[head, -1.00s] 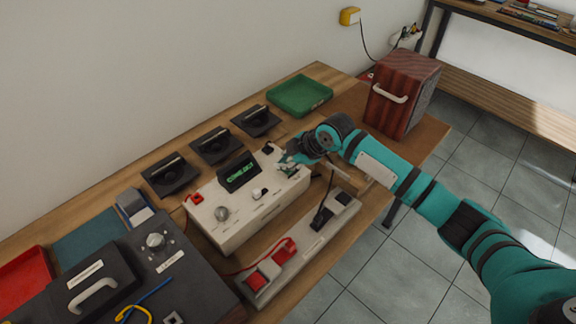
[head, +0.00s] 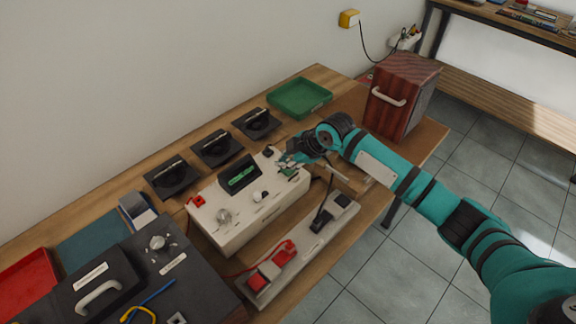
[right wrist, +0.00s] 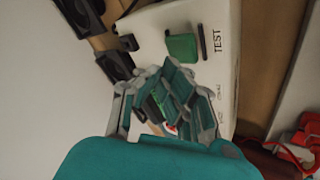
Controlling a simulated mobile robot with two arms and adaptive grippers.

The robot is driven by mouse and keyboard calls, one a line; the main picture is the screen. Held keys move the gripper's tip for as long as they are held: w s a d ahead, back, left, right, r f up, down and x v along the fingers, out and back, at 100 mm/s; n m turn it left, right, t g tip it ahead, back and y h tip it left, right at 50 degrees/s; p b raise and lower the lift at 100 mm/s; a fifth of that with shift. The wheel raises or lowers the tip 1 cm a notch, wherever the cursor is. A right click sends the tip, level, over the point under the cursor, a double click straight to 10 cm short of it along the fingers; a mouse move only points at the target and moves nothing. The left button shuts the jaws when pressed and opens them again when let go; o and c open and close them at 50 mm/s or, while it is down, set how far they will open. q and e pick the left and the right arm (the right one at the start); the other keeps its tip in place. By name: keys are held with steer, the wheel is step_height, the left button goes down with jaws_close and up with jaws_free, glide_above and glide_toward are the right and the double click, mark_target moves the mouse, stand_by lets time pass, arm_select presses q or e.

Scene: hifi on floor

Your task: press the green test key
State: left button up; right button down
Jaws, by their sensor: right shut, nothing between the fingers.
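The white tester box (head: 240,222) stands on the wooden bench with a small lit display (head: 240,175) on top. The green test key (head: 289,171) is at the box's right end, beside my right gripper (head: 284,160). In the right wrist view the green key (right wrist: 182,47) stands on the white top next to a dark bar and the word TEST. My right gripper (right wrist: 172,112) is shut and empty there, its fingers apart from the key in the picture. I cannot tell its height above the box. My left gripper is not in view.
A power strip (head: 300,258) with red plugs lies in front of the box. Black holders (head: 216,149) and a green tray (head: 300,98) stand behind it. A wooden speaker (head: 402,95) is at the right. A dark unit (head: 140,270) stands at the left.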

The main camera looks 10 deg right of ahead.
mark_target(286, 171)
step_height(286, 171, up, 5)
steer(key=p, duration=0.4)
steer(key=shift+r+p, duration=0.1)
steer(key=shift+p, duration=0.25)
stand_by(0.5)
